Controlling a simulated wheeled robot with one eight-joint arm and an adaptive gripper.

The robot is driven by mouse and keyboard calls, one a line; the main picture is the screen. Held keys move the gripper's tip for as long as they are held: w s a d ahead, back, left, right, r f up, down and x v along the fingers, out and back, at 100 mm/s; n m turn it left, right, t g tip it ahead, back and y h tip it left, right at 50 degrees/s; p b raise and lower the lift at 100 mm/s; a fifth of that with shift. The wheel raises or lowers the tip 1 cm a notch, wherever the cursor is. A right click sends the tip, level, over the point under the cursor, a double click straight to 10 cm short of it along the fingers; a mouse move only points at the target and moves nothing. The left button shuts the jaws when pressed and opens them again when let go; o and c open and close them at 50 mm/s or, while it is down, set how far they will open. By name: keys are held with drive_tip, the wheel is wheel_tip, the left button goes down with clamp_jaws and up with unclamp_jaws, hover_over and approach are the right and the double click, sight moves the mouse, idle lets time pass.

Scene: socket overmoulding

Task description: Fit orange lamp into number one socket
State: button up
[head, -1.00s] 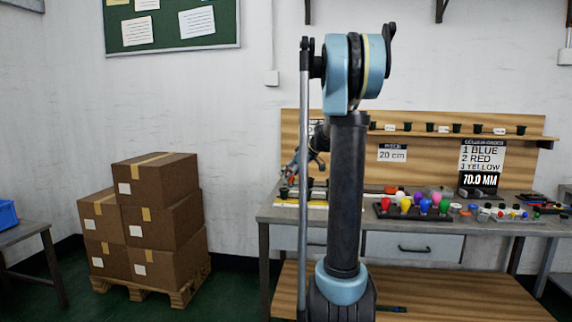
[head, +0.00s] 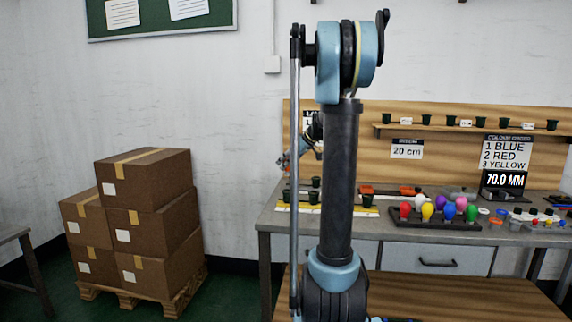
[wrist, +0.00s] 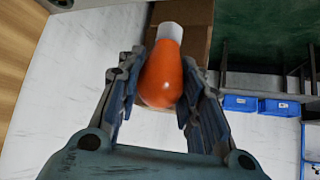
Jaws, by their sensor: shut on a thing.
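In the wrist view my gripper (wrist: 160,72) is shut on an orange lamp (wrist: 163,80). Its bulb lies between the two fingers, and its white base (wrist: 170,32) points away from the palm. In the head view my gripper (head: 286,161) is small, above the left end of the bench and partly hidden behind my arm; the lamp cannot be made out clearly there. Several black sockets (head: 313,198) stand on the bench along a yellow-and-white strip (head: 330,208), partly hidden by my arm. Which one is number one cannot be read.
A dark tray (head: 455,225) of coloured lamps stands on the bench to the right, with small parts beyond it. A shelf (head: 480,134) with black pots runs along the back panel. Stacked cartons (head: 140,220) stand on a pallet at left. Floor between cartons and bench is free.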

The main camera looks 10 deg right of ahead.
sight(287, 174)
drive_tip(key=shift+d, duration=0.1)
drive_tip(key=shift+s+f, duration=0.1)
drive_tip(key=shift+f, duration=2.75)
drive_tip(key=shift+f, duration=1.1)
drive_tip(key=o, duration=1)
drive_tip(key=v, duration=1.1)
drive_tip(key=shift+s+d+r, duration=0.2)
drive_tip(key=shift+s+d, duration=0.1)
